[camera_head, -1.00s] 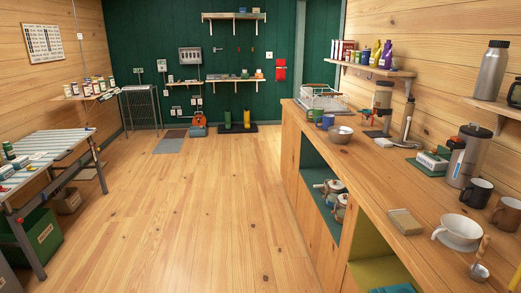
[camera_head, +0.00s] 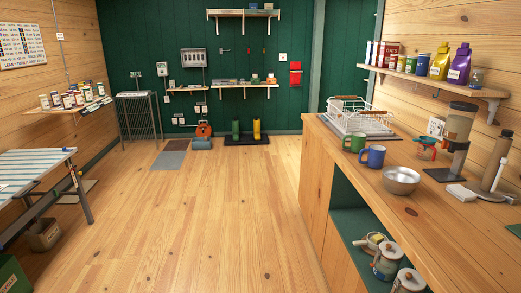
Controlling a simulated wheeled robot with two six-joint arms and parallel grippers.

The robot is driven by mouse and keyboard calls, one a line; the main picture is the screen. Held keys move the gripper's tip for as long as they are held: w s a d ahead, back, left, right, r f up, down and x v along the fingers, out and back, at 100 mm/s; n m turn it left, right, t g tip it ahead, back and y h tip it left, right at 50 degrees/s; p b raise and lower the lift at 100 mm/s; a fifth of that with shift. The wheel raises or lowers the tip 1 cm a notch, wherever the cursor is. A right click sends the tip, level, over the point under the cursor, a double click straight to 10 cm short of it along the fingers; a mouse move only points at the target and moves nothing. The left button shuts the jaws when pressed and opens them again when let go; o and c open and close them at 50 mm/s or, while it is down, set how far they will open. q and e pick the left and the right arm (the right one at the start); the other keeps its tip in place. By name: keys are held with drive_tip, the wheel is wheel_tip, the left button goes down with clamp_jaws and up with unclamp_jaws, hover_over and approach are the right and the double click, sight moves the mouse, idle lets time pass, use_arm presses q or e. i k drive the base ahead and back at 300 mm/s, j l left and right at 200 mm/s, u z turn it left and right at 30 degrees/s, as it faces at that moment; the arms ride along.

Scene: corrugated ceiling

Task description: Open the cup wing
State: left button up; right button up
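A white wire dish rack (camera_head: 357,119) with brown handles stands on a grey mat at the far end of the wooden counter on the right. It is small here; I cannot make out a separate cup wing or tell whether one is folded or open. A green mug (camera_head: 354,142) and a blue mug (camera_head: 371,156) stand on the counter in front of the rack. Neither of my grippers is in view.
The counter (camera_head: 425,224) also holds a metal bowl (camera_head: 401,180), a grinder-like appliance (camera_head: 455,139) and a red-handled measuring cup (camera_head: 426,148). Canisters stand in its open shelf. A striped table (camera_head: 32,168) is at left. The wooden floor (camera_head: 205,224) between is clear.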

sight(340, 120)
drive_tip(key=i, duration=1.7)
drive_tip(key=i+z, duration=0.15)
drive_tip(key=i, duration=0.4)
drive_tip(key=i+j+z, duration=0.15)
drive_tip(key=i, duration=0.35)
drive_tip(key=i+j+z, duration=0.1)
drive_tip(key=i, duration=0.45)
